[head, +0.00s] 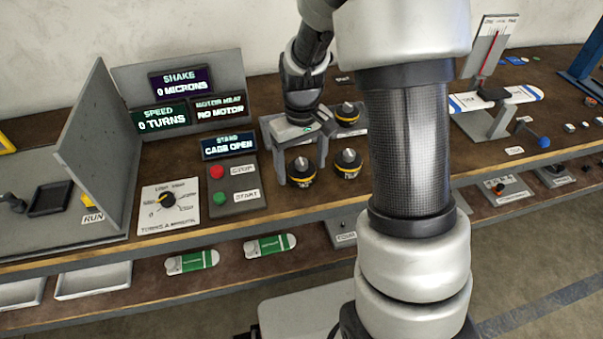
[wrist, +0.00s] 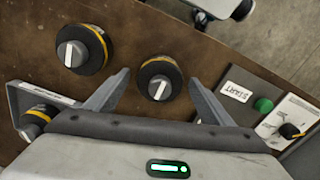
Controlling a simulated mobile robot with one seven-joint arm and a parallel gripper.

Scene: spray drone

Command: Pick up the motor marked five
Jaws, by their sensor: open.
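Three black motors with yellow bands and grey caps show in the head view: a front-left one (head: 301,172), a front-right one (head: 347,162) and a rear one (head: 347,112). No number is readable on any of them. My gripper (head: 302,178) is open and points down, its fingers on either side of the front-left motor. In the wrist view that motor (wrist: 160,80) sits between the fingertips (wrist: 159,77), with gaps on both sides. The front-right motor (wrist: 83,48) is outside the left finger. The rear motor (wrist: 38,118) is partly hidden by my gripper.
The STOP and START panel (head: 233,183) stands just left of the front-left motor, with a dial plate (head: 169,203) beyond it. A display reading "CAGE OPEN" (head: 229,146) stands behind. The bench's front edge is close to the front motors.

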